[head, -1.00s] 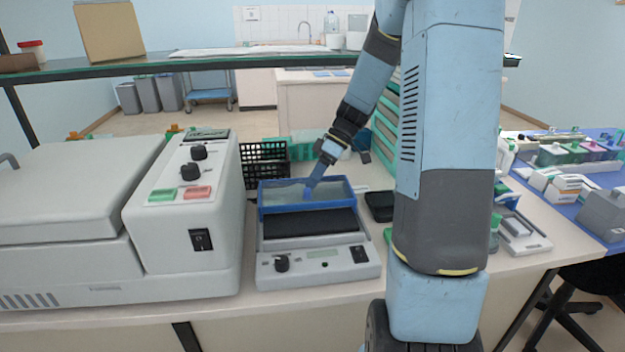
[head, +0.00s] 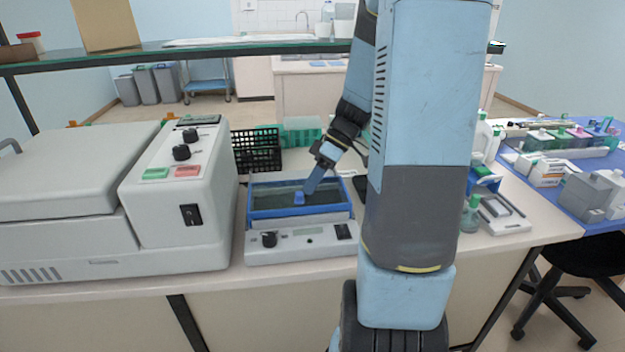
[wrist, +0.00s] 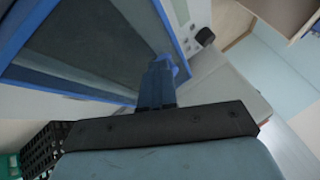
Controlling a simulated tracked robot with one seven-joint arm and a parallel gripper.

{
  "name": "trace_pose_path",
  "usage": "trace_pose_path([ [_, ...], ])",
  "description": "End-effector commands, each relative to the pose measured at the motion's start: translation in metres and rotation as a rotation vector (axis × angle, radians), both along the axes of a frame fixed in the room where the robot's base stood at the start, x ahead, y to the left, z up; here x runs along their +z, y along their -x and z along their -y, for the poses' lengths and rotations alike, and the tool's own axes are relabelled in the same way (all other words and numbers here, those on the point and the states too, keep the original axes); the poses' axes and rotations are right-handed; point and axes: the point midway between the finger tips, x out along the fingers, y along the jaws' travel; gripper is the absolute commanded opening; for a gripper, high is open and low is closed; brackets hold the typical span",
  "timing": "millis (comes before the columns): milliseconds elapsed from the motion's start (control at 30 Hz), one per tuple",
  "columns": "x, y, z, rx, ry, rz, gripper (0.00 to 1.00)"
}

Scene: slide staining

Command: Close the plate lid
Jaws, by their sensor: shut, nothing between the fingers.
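The plate lid (head: 262,200) is a clear panel in a blue frame. It lies down over the dark plate of a small grey device (head: 290,247), which has a knob, a display and a black switch on its front. From the head view I cannot tell whether the lid touches the device all round. My gripper (head: 302,196) is shut and empty, with its fingertips at the lid's surface. In the wrist view the blue frame and panel of the lid (wrist: 85,45) fill the upper left, and my shut fingers (wrist: 157,82) are against or just over it near its edge.
A large white machine (head: 185,215) stands close on the left. A black basket (head: 257,151) and green racks (head: 300,131) are behind the device. A shelf (head: 200,50) runs across above the bench. Bottles and boxes (head: 550,172) are at the right.

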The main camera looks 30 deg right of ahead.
Motion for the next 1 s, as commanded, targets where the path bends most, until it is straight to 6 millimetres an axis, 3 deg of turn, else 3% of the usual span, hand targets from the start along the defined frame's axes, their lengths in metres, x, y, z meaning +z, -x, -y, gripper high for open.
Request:
trace_pose_path([
  [33,-0.002,0.000,-0.012,0.015,-0.016,-0.008,0.00],
  [367,0.002,0.000,-0.006,0.011,-0.016,-0.006,0.00],
  [800,0.058,-0.003,0.041,0.013,-0.006,0.002,0.00],
  [1000,0.074,-0.004,0.052,0.020,-0.006,0.001,0.00],
])
